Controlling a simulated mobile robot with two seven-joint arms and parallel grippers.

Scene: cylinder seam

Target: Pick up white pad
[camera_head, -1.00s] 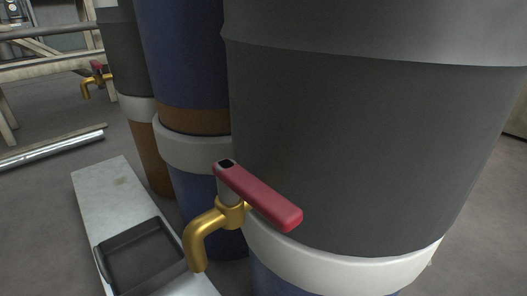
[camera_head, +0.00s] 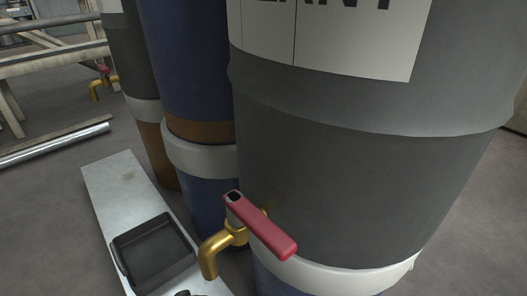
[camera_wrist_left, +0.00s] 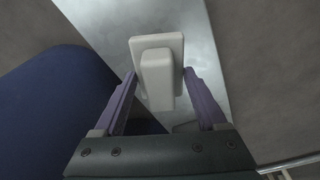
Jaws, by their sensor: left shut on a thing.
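The white pad (camera_wrist_left: 156,82) is a pale flat block with a raised grip, seen in the left wrist view. It sits between the two purple fingers of my left gripper (camera_wrist_left: 159,76), which is shut on it, with the fingertips at the pad's sides. A pale metal board (camera_wrist_left: 198,35) lies behind the pad; I cannot tell whether they touch. In the head view the pad does not show, and my left gripper cannot be made out. My right gripper is in neither view.
A large grey drum (camera_head: 360,180) with a brass tap (camera_head: 215,248) and red handle (camera_head: 262,226) stands close in front. Blue drums (camera_head: 190,80) stand behind it. A black tray (camera_head: 153,252) lies on the metal board (camera_head: 112,182). Open floor (camera_head: 60,215) lies left.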

